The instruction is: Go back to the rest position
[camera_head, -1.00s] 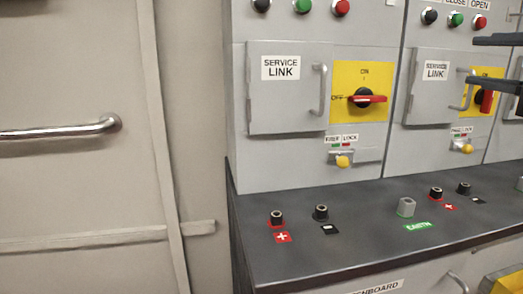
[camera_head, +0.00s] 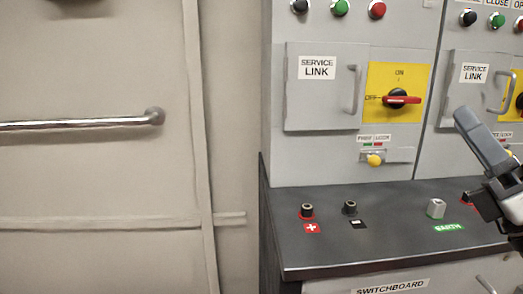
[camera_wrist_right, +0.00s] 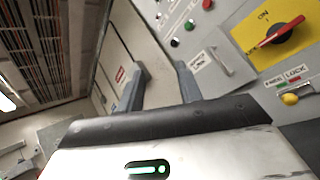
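My right gripper (camera_head: 478,135) is at the right edge of the head view, angled up and to the left in front of the right-hand cabinet. In the right wrist view, its two grey fingers (camera_wrist_right: 160,76) stand apart with nothing between them, so it is open and empty. It appears to touch nothing. My left gripper is in neither view.
The left cabinet has a service link door (camera_head: 318,100) and a red rotary handle (camera_head: 402,100) on a yellow plate. A dark ledge (camera_head: 340,258) below carries black terminals and a grey earth post (camera_head: 436,208). A metal bar (camera_head: 80,123) crosses the pale wall at left.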

